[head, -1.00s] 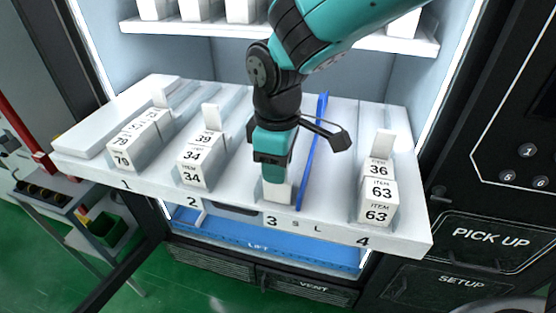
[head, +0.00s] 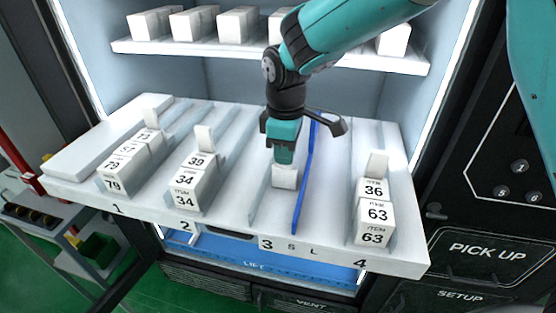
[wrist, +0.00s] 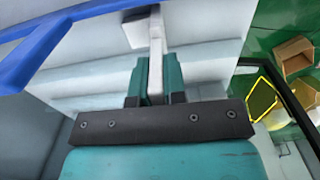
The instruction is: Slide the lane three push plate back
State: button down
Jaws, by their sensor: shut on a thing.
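The lane three push plate (head: 285,177) is a small white block in lane 3, partway back from the lane's front edge. My gripper (head: 283,159) reaches down into the lane and is shut on the plate's upper part. In the wrist view the white plate (wrist: 156,62) stands between my gripper's teal fingers (wrist: 155,88). The lower part of the plate is partly hidden there. A blue divider (head: 304,175) runs along the right side of lane 3 and also shows in the wrist view (wrist: 60,32).
Lane 1 boxes (head: 122,170), lane 2 boxes (head: 190,180) and lane 4 boxes (head: 373,215) stand in the neighbouring lanes. The upper shelf (head: 270,52) holds more white boxes above the tray (head: 230,230). The front of lane 3 is clear.

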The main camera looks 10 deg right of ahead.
jog(key=c, duration=1.2)
grip_release()
jog(key=shift+o, duration=0.2)
notch_tip(320, 180, up, 18)
jog(key=b, duration=0.3)
jog(key=shift+f+b, duration=0.2)
jog(key=shift+b, duration=0.15)
jog(key=s+d+f+m+y+b, duration=0.2)
jog(key=s+f, duration=0.6)
jog(key=s, duration=0.4)
jog(key=s+d+f+m+y+b, duration=0.2)
jog(key=s+d+f+m, duration=0.3)
jog(key=s+f, duration=0.3)
jog(key=s+d+b, duration=0.1)
jog(key=s, duration=0.3)
jog(key=shift+s+f, duration=0.15)
jog(key=shift+s, duration=0.1)
